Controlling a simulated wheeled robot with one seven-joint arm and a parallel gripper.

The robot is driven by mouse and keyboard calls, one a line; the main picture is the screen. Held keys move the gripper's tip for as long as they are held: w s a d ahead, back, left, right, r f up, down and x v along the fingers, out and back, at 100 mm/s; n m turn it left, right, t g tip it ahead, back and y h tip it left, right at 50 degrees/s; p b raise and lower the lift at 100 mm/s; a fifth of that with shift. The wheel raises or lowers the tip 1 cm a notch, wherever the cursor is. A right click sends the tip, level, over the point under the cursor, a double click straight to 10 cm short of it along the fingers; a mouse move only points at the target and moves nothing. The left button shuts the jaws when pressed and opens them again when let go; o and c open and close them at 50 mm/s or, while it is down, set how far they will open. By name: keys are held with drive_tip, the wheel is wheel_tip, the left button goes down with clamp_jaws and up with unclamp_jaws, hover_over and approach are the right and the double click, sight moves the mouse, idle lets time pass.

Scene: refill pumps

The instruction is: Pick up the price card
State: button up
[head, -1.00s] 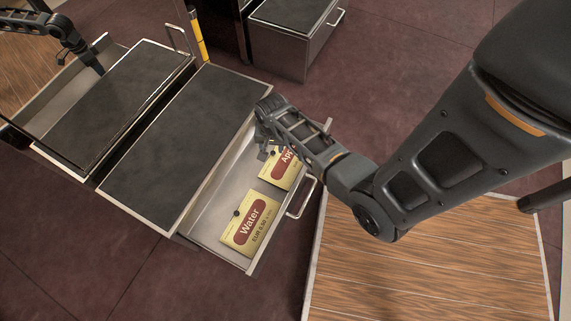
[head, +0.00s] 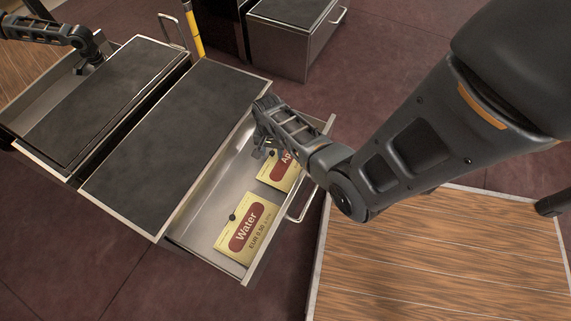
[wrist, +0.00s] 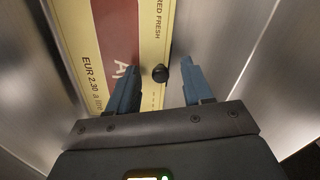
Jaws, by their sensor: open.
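Two yellow price cards with dark red labels lie in an open metal drawer (head: 205,215). The Water card (head: 237,238) is at the near end. The other card (head: 280,175), lettered "Ap…", is at the far end, partly hidden by my arm. My gripper (head: 265,146) is at the far end of the drawer, by the "Ap…" card. In the wrist view my gripper (wrist: 160,68) is open, its two fingers apart. The "Ap…" card (wrist: 155,35) is below it.
Metal drawer walls (wrist: 225,40) stand close to the gripper. A dark countertop (head: 180,130) lies left of the drawer, and the drawer handle (head: 302,205) sticks out on its right. A wooden surface (head: 440,260) is at lower right. What looks like a reflected arm (head: 50,32) shows at top left.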

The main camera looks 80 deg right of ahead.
drive_tip(key=shift+f, duration=0.2)
clamp_jaws()
idle(0.3)
drive_tip(key=shift+r, duration=0.15)
wheel_tip(320, 180, up, 23)
drive_tip(key=p, duration=1.5)
idle(0.3)
